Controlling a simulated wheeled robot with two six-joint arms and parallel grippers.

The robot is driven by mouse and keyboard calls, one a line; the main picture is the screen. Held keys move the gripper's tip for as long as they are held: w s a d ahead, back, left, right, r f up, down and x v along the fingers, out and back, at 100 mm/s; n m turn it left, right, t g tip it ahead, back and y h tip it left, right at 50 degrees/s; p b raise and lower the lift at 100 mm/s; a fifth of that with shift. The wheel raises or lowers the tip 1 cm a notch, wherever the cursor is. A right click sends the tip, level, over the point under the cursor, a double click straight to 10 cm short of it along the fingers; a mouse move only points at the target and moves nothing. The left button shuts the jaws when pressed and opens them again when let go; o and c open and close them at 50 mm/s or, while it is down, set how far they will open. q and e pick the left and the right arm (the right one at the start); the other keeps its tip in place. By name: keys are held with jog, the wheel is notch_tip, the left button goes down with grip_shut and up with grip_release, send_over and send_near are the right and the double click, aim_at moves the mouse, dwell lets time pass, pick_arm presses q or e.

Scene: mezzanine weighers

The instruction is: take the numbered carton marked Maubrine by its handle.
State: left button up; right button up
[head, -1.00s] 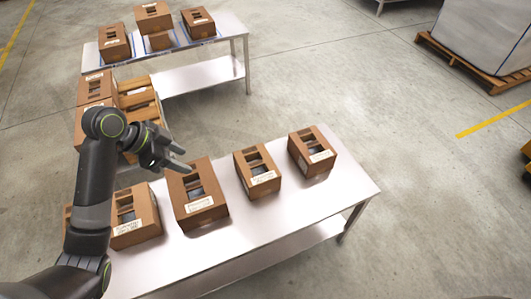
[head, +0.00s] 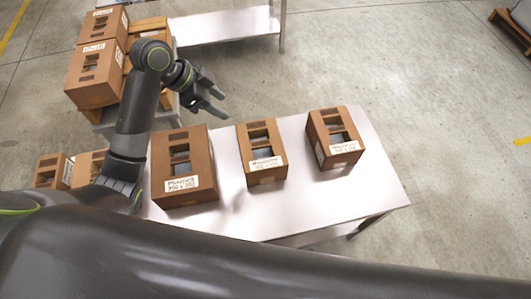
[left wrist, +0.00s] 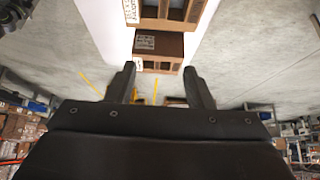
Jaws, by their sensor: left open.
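Brown cartons with handle slots and white labels stand in a row on the steel table (head: 300,205). My left gripper (head: 220,104) is open and empty, above and behind the row, near the gap between the large and narrower cartons. In the left wrist view its fingers (left wrist: 163,88) are apart, with a carton (left wrist: 158,45) beyond them. My right gripper is not in view.
Stacked cartons (head: 94,75) stand behind my left arm. Another steel table (head: 220,25) is at the back. Floor right of the near table is clear.

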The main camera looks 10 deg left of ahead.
pick_arm(q)
notch_tip(320, 180, down, 8)
jog(key=w+f+b, duration=0.1)
jog(key=b, duration=0.7)
send_near(260, 143)
jog(key=x, duration=0.5)
jog(key=shift+a+f, duration=0.1)
jog(key=shift+f, duration=0.1)
jog(key=shift+x, duration=2.65)
jog(key=shift+r, duration=0.1)
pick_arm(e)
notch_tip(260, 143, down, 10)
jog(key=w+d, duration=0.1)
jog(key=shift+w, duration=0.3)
pick_arm(q)
jog(key=shift+c, duration=0.2)
grip_shut()
